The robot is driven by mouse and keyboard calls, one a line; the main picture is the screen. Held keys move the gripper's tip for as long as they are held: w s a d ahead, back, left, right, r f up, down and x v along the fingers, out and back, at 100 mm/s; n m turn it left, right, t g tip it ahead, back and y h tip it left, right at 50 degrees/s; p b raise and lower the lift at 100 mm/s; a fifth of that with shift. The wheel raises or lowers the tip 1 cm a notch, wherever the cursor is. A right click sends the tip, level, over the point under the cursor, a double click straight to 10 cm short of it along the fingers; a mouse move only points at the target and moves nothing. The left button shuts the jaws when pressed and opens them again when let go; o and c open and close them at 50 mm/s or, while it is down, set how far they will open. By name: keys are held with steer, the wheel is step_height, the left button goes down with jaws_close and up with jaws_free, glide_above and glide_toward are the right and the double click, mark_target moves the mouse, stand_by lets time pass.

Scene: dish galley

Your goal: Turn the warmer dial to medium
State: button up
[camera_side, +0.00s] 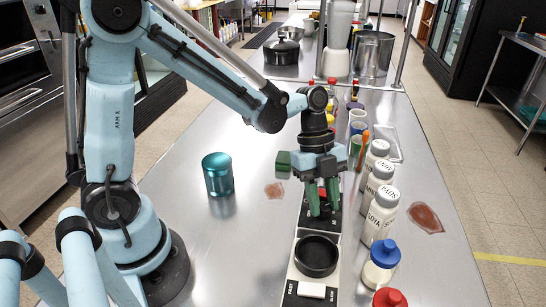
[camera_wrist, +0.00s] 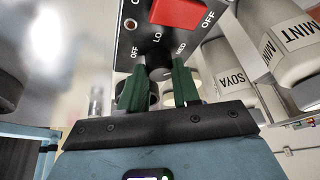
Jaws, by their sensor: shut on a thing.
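The warmer dial (camera_wrist: 157,70) is a dark round knob below the LO mark of a dark panel (camera_wrist: 136,48), with the labels OFF, LO and MED around it in the wrist view. My gripper (camera_wrist: 157,78) has its two green fingers on either side of the dial and is shut on it. In the side view my gripper (camera_side: 322,208) points down at the panel, and its fingers hide the dial. I cannot make out where the dial's pointer stands.
A red switch (camera_wrist: 180,12) sits beside the dial. A black round dish (camera_side: 316,256) and a white slider (camera_side: 312,290) are on the near panel. Several shaker bottles (camera_side: 380,215) line the right side.

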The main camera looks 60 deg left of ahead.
steer(key=shift+w, duration=0.1)
stand_by(0.4)
steer(key=o, duration=1)
steer(key=shift+o, duration=0.2)
steer(key=v, duration=1.2)
steer(key=s+a+f+n+t+y, duration=0.1)
steer(key=s+a+n+t+y, duration=0.1)
steer(key=n, duration=0.8)
steer(key=s+a+f+n+t+y, duration=0.2)
steer(key=s+n+t, duration=0.2)
steer(key=n, duration=0.7)
steer(key=shift+s+t+y, duration=0.15)
steer(key=shift+t+y, duration=0.15)
steer(key=shift+t, duration=0.7)
